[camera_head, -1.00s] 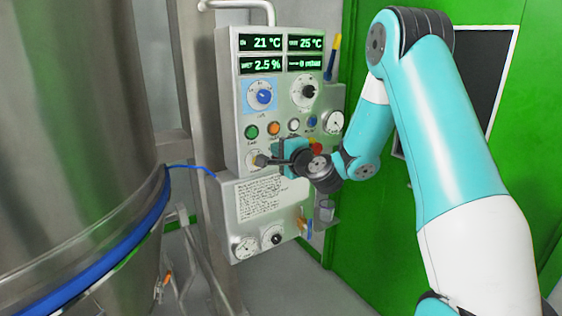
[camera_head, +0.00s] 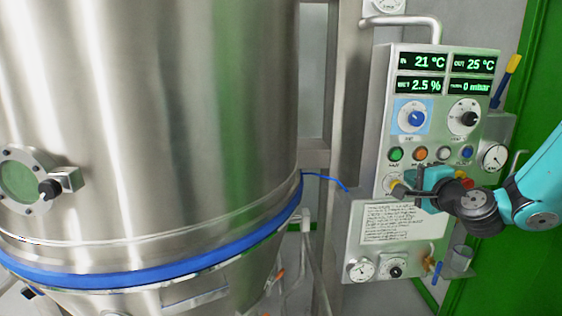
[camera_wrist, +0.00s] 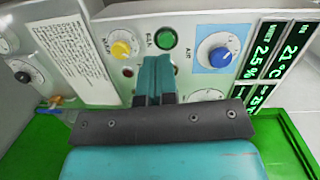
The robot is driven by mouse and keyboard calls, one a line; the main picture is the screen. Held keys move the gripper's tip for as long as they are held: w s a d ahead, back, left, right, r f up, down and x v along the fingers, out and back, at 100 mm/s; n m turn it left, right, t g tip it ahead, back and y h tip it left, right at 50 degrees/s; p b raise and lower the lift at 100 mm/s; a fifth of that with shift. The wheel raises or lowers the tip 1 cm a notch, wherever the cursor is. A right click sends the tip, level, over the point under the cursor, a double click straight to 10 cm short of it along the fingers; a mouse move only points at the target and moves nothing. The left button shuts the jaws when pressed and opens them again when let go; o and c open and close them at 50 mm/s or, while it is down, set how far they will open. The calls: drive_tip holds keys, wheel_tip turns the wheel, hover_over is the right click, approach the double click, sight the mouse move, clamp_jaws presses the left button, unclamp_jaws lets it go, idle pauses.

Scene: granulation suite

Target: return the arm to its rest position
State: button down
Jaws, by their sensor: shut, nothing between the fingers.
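My gripper (camera_head: 424,184) is in front of the control panel (camera_head: 452,58), at the lower part of its upper box, below the row of lamps. In the wrist view its two teal fingers (camera_wrist: 155,68) are together with nothing between them. They point at the panel between a yellow knob (camera_wrist: 121,49) and a blue knob (camera_wrist: 219,57). Whether the fingertips touch the panel cannot be told. My arm comes in from the right edge in the head view, and most of it is out of frame.
A large steel vessel (camera_head: 150,120) with a blue band (camera_head: 150,274) fills the left. A blue cable (camera_head: 325,177) runs toward the panel. A green door (camera_head: 500,275) is behind my arm. Gauges and a small cup (camera_head: 458,262) sit low on the panel.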

drive_tip(key=s+a+r+n+g+y, duration=0.1)
drive_tip(key=s+a+n+g+y, duration=0.2)
drive_tip(key=s+a+n+g, duration=0.5)
drive_tip(key=s+a+n+g+y, duration=0.25)
drive_tip(key=s+a+n, duration=0.4)
drive_tip(key=a, duration=0.65)
drive_tip(key=s+n+g+h, duration=0.1)
drive_tip(key=s+n+g, duration=0.2)
drive_tip(key=s, duration=0.7)
drive_tip(key=s+f+n+g+h, duration=0.1)
drive_tip(key=s+n, duration=0.4)
drive_tip(key=s, duration=0.5)
drive_tip(key=shift+d+f+g+h, duration=0.2)
drive_tip(key=shift+g+h, duration=0.45)
drive_tip(key=shift+g, duration=0.6)
